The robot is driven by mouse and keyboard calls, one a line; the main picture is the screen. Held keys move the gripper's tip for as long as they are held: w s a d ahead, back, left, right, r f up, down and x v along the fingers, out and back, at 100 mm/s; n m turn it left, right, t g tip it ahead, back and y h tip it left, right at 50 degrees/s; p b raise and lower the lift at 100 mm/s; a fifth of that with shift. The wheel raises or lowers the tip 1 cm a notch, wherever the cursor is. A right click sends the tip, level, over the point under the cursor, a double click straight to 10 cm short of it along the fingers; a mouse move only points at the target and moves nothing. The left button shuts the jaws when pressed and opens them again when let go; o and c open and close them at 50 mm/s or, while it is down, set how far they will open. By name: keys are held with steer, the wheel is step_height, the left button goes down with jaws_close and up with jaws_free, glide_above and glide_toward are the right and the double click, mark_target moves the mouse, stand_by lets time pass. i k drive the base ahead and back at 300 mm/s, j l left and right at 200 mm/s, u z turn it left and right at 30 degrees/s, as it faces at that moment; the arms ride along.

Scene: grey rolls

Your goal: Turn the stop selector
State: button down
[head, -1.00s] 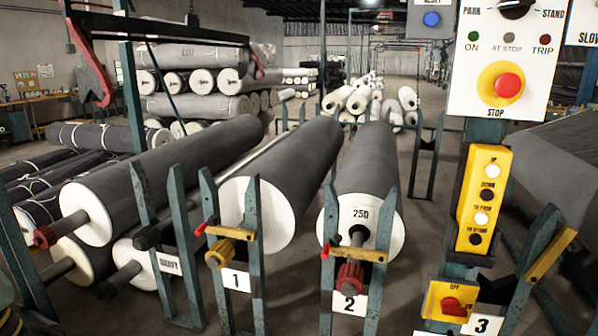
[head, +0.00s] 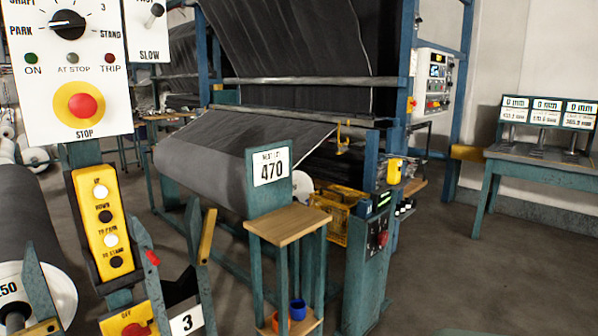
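The selector is a black rotary knob (head: 69,25) on a white control panel (head: 75,65) at the upper left of the head view. Lettering around it reads PARK, STAND, SHAFT and 3; the panel's top is cut off by the frame edge. I cannot tell for sure which mark the knob points at. Below it are ON, AT STOP and TRIP lamps, with the green ON lamp (head: 31,58) at left. A red STOP button (head: 82,105) on a yellow ring sits lower. My gripper is not in view.
A yellow button box (head: 103,223) hangs below the panel, with a red OFF switch (head: 135,329) at the bottom edge. A FAST/SLOW lever (head: 153,15) is to the right. A wooden-topped stand (head: 287,224) is centre; open floor lies right.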

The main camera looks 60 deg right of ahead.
mark_target(66, 24)
steer(key=z, duration=1.5)
steer(key=k+j+u, duration=0.15)
steer(key=j+u, duration=0.25)
steer(key=j, duration=0.15)
steer(key=j+u, duration=0.4)
steer(key=j, duration=0.2)
steer(key=j+u, duration=0.35)
steer(key=j, duration=0.3)
